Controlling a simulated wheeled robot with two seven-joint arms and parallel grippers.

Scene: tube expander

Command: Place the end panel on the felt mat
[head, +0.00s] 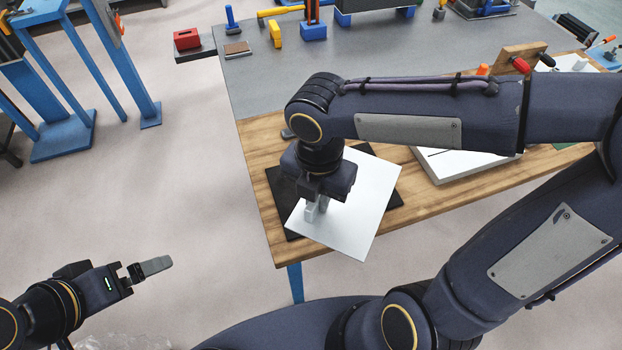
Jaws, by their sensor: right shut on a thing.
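The end panel (365,205) is a flat, light grey-white square sheet at the table's front left. It covers much of the black felt mat (285,188) and is turned relative to it. Mat corners show at the left, back and right. The panel's near corner appears past the table's front edge. I cannot tell whether the panel touches the mat. My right gripper (317,209) points down and is shut on the panel near its left side. My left gripper (155,266) is at the lower left, away from the table; its finger opening is not clear.
The table (440,200) has a wooden front strip and a grey work surface (290,85). A white box-like object (465,163) lies right of the panel, partly behind my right arm. Blue and yellow tools, including a yellow one (275,33), stand at the back.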

